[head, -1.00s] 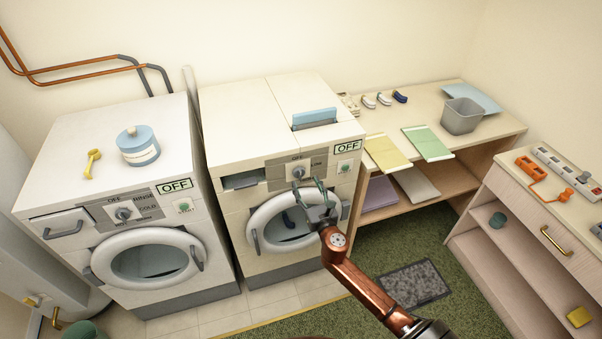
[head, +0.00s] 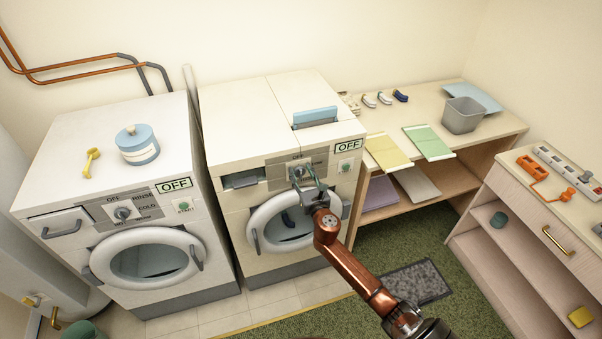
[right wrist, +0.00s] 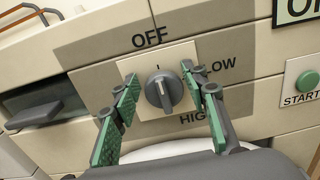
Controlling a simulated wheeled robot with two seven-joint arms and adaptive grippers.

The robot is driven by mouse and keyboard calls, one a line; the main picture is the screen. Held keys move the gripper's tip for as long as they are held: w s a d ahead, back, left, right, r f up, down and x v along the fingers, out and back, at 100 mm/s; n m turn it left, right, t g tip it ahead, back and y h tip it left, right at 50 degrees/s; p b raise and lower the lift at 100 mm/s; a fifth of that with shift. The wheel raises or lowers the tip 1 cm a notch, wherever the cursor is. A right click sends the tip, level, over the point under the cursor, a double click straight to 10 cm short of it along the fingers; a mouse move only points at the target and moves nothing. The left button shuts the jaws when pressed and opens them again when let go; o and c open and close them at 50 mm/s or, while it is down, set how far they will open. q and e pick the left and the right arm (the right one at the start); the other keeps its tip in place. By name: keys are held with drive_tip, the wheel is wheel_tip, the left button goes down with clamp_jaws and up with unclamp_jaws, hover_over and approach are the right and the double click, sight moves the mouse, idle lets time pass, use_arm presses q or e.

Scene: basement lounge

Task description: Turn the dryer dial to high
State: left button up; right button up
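The dryer (head: 222,137) is the right-hand white machine in the head view, with an OFF sign (head: 348,147) at its upper right. Its dial (right wrist: 164,90) is a grey knob on a light square plate in the right wrist view. Labels OFF, LOW and HIGH surround it, and the small mark above it lies toward OFF. My right gripper (right wrist: 164,95) is open, with its green-padded fingers on either side of the dial. I cannot tell whether either finger touches it. In the head view, my right gripper (head: 308,183) hides part of the dial. My left gripper is not in view.
A washer (head: 60,150) with its own dial (head: 122,213) stands to the left. The dryer's START button (right wrist: 307,81) is right of its dial. The round dryer door (head: 262,215) is just below. A shelf table (head: 480,128) stands to the right.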

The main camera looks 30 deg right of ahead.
drive_tip(key=c, duration=0.7)
drive_tip(key=shift+c, duration=0.2)
